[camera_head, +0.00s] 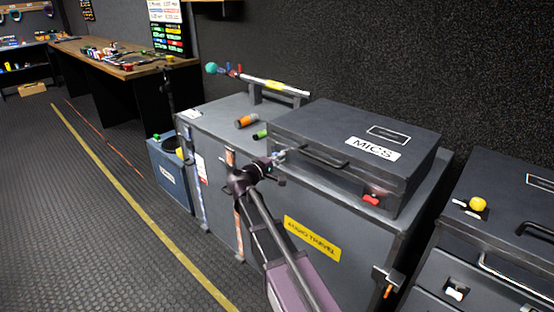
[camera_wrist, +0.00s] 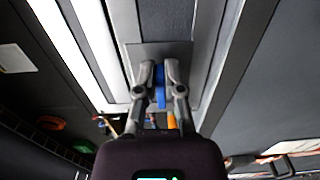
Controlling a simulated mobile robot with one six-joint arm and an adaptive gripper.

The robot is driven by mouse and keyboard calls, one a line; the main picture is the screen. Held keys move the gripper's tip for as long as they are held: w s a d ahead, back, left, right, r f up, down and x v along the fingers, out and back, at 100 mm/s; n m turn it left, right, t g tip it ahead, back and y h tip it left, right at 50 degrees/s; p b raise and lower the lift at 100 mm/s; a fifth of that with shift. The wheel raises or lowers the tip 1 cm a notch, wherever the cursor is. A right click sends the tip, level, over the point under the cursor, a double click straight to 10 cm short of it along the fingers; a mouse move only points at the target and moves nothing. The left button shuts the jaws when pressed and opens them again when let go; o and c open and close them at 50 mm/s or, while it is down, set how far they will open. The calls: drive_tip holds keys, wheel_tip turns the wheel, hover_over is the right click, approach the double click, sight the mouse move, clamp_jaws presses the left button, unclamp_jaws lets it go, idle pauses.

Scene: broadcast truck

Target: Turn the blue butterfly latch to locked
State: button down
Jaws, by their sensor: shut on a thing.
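The blue butterfly latch (camera_wrist: 160,85) shows as a narrow blue strip on a grey plate in the wrist view. My gripper (camera_wrist: 159,70) has its two fingers closed on either side of it. In the head view my gripper (camera_head: 279,156) is at the left part of the front face of the dark MICS case (camera_head: 345,133). The latch is mostly hidden there by the gripper, so its turn angle cannot be told. A red latch (camera_head: 371,200) is on the right part of the same front face.
The MICS case lies on a large grey trunk (camera_head: 312,238) with a yellow label. An orange cylinder (camera_head: 247,121) and a green one (camera_head: 261,134) lie left of the case. Another case (camera_head: 510,200) stands at the right. Floor (camera_head: 110,230) at the left is clear.

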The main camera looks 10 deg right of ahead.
drive_tip(key=shift+w, duration=0.25)
drive_tip(key=c, duration=0.8)
unclamp_jaws()
drive_tip(key=shift+o, duration=0.2)
drive_tip(key=shift+s+a, duration=0.1)
drive_tip(key=shift+s, duration=0.05)
drive_tip(key=v, duration=1.1)
drive_tip(key=shift+s+a, duration=0.2)
drive_tip(key=shift+a, duration=0.1)
